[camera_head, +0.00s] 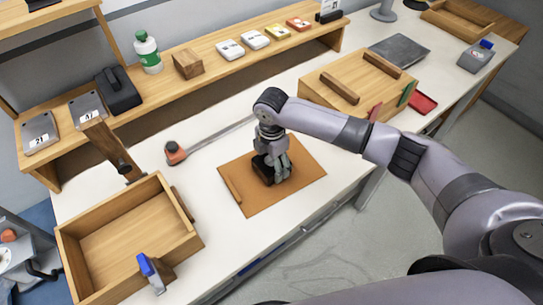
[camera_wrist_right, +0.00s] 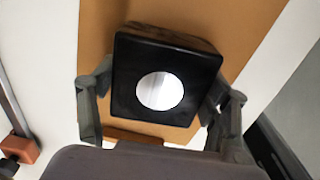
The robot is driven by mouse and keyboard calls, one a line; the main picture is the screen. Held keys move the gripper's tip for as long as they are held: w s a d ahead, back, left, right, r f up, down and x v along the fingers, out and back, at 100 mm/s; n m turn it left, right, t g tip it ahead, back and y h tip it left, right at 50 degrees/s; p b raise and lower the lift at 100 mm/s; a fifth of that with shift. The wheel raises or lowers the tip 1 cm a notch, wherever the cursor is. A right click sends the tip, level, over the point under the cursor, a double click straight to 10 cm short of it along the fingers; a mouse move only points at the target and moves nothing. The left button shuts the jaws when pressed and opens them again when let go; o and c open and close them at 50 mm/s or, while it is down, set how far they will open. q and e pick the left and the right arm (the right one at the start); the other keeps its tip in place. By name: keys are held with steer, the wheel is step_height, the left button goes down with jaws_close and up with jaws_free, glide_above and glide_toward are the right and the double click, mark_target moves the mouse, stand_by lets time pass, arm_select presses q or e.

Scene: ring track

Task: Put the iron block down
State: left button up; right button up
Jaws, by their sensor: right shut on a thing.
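A dark, near-black block (camera_head: 262,171) is in my right gripper (camera_head: 277,172) over the brown mat (camera_head: 305,174). In the right wrist view the block (camera_wrist_right: 125,80) has a square face with a round, pale, shiny spot. The fingers of my right gripper (camera_wrist_right: 160,112) lie along its two sides, shut on it. The block is at or just above the mat; I cannot tell whether it touches. My left gripper is not in view.
A wooden strip (camera_head: 232,189) lies along the mat's left edge. An open wooden tray (camera_head: 75,255) stands at left, and a wooden board with bars (camera_head: 350,100) at right. A tool with an orange end (camera_head: 175,152) lies behind the mat. The table's front edge is close.

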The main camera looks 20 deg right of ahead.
mark_target(271, 161)
stand_by(0.3)
steer(key=o, duration=2)
steer(key=shift+s, duration=0.1)
steer(key=shift+c, duration=0.2)
step_height(271, 161, up, 12)
steer(key=b, duration=0.1)
steer(key=shift+a, duration=0.1)
